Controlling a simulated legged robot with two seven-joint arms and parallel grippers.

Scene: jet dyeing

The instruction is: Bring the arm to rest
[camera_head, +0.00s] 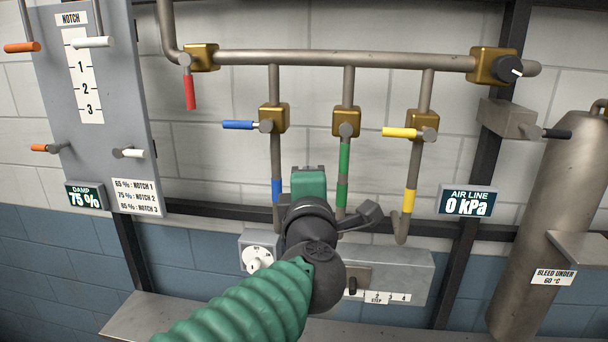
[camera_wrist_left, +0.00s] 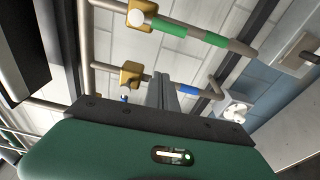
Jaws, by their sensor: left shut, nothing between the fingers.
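My left arm comes in from the bottom left of the head view in a green ribbed sleeve. Its black wrist and green gripper (camera_head: 308,184) are in front of the pipework, between the blue-banded pipe (camera_head: 277,190) and the green-banded pipe (camera_head: 342,196); the fingers are hidden there. In the left wrist view the two grey fingers (camera_wrist_left: 165,88) are together, with nothing between them. They point toward the pipes and wall, and appear apart from any handle. My right gripper is in neither view.
The red handle (camera_head: 190,92) and green handle (camera_head: 344,160) hang down; the blue handle (camera_head: 238,125) and yellow handle (camera_head: 399,132) lie level. A notch board (camera_head: 110,110) stands left, a tank (camera_head: 545,230) right. A grey box (camera_head: 405,270) with a step scale is behind my wrist.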

